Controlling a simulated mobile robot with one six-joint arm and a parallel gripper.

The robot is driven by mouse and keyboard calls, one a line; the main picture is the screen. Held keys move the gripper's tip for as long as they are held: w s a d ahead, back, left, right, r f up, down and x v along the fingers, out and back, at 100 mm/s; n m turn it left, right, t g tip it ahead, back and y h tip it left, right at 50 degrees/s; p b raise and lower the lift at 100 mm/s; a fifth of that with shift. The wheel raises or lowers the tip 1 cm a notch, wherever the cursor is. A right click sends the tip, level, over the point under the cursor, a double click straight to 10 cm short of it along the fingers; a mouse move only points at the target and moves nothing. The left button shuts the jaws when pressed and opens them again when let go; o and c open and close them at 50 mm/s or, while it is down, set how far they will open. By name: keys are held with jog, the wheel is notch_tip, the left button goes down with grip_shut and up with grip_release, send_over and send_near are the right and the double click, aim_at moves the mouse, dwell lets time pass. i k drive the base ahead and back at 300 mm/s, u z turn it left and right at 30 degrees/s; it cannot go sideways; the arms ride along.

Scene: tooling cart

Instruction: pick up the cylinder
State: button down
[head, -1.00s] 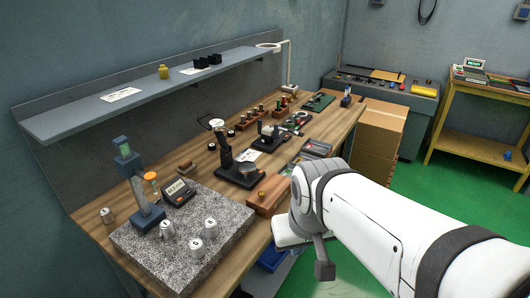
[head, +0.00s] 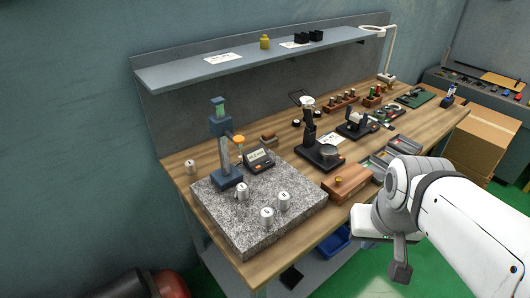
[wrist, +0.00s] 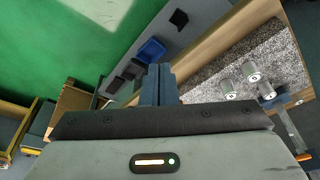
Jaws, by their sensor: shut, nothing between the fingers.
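Three small silver cylinders with letter-marked tops stand on the speckled granite plate (head: 230,222): one by the stand (head: 242,191), one to the right (head: 284,201) and one at the front (head: 267,216). A fourth cylinder (head: 190,167) stands on the wood left of the plate. Which one is meant cannot be told. In the wrist view three cylinders show on the plate at the right, one of them here (wrist: 251,71). My gripper (wrist: 159,72) has its fingers together and empty, apart from the cylinders, pointing past the bench's front edge.
A blue stand (head: 225,160) with an orange-topped part and a small display (head: 259,160) occupy the plate's back. A wooden box (head: 346,185) and a black gauge stand (head: 318,145) are to the right. A shelf (head: 260,58) overhangs the back.

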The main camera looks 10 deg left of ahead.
aim_at(242, 188)
jog(key=u, duration=2.7)
jog(key=k, duration=0.95)
jog(key=z, duration=1.2)
jog(key=i, duration=1)
